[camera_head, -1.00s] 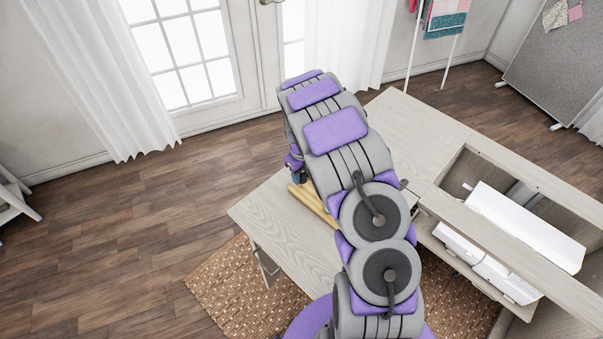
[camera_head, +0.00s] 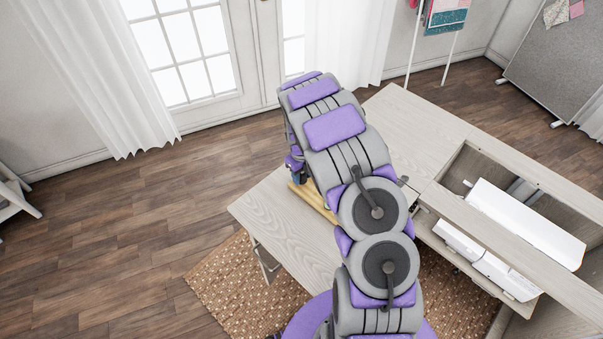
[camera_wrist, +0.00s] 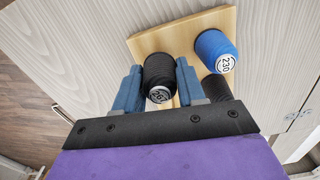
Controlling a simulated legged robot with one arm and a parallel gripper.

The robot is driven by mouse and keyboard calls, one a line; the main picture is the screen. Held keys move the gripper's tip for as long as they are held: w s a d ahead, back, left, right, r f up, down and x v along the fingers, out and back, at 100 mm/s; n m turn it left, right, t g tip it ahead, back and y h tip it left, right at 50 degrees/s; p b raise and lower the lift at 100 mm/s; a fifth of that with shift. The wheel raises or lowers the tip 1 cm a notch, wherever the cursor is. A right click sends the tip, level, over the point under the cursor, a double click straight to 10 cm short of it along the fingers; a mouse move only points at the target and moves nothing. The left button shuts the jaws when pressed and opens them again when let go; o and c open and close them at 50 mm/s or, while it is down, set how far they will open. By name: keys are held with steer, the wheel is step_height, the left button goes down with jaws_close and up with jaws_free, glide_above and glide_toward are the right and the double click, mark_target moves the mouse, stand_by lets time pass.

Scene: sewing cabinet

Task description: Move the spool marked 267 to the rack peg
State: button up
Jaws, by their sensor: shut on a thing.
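In the wrist view, my gripper (camera_wrist: 159,84) has its two blue fingers on either side of a black spool (camera_wrist: 158,72) and is shut on it. The spool's white end label faces the camera; it starts with a 2, but I cannot read the rest surely. The pale wooden rack (camera_wrist: 153,43) lies beyond the spool. Whether the spool touches the rack or a peg I cannot tell. In the head view, my arm hides the spool and most of the rack (camera_head: 318,205).
A blue spool (camera_wrist: 215,48) marked 230 stands on the rack's right part. Another dark spool (camera_wrist: 217,88) is close right of my right finger, partly hidden. The light wood tabletop (camera_head: 275,225) is clear left of my arm. A white machine (camera_head: 525,225) sits in the cabinet opening at right.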

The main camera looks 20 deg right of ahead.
steer(key=shift+f, duration=0.15)
steer(key=o, duration=1.1)
step_height(320, 180, up, 17)
steer(key=p, duration=0.3)
stand_by(0.3)
